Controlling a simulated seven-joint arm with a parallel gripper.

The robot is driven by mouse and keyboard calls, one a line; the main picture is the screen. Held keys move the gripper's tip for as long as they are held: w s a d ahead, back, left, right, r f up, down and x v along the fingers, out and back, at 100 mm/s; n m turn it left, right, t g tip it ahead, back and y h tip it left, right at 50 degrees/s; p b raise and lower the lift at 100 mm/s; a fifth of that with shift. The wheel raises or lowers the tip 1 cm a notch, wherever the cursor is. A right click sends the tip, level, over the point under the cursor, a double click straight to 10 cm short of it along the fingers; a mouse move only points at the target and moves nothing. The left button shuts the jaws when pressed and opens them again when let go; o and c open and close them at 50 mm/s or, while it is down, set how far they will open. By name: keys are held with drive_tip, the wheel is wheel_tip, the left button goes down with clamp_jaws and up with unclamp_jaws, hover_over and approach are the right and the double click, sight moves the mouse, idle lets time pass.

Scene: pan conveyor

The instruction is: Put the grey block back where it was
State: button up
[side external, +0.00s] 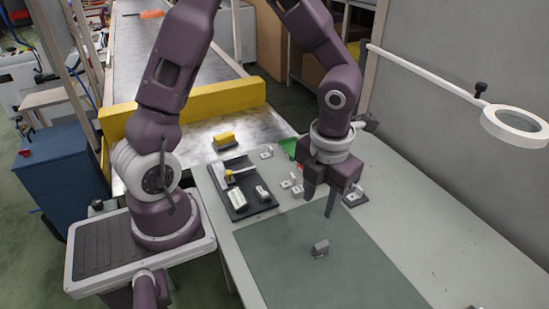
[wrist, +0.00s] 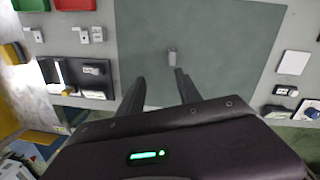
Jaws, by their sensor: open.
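The grey block (side external: 320,248) is a small block on the green-grey mat (side external: 290,275) on the table. In the wrist view the block (wrist: 172,56) sits on the mat (wrist: 215,40), beyond the fingertips and between their lines, a little nearer the right one. My gripper (side external: 319,203) is open and empty, above the table near the far edge of the mat. It also shows in the wrist view (wrist: 160,80). The block stands apart from both fingers.
A dark tray (side external: 238,212) with several small items lies left of the mat. Small metal fixtures (side external: 287,184) stand behind it. The mat around the block is clear.

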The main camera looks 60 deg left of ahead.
drive_tip(key=s+a+r+n+t, duration=0.1)
drive_tip(key=s+r+n, duration=0.3)
drive_tip(key=n, duration=0.7)
drive_tip(key=s+a+r+n+t, duration=0.1)
drive_tip(key=s+r+n, duration=0.4)
drive_tip(key=n, duration=0.6)
drive_tip(key=s+a+r+n+t+h, duration=0.1)
drive_tip(key=s+r+n+t, duration=0.2)
drive_tip(key=r+n, duration=0.4)
drive_tip(key=s+n, duration=0.1)
drive_tip(key=n, duration=0.2)
drive_tip(key=shift+s+a+n, duration=0.25)
drive_tip(key=shift+s+n, duration=0.1)
drive_tip(key=shift+n, duration=0.05)
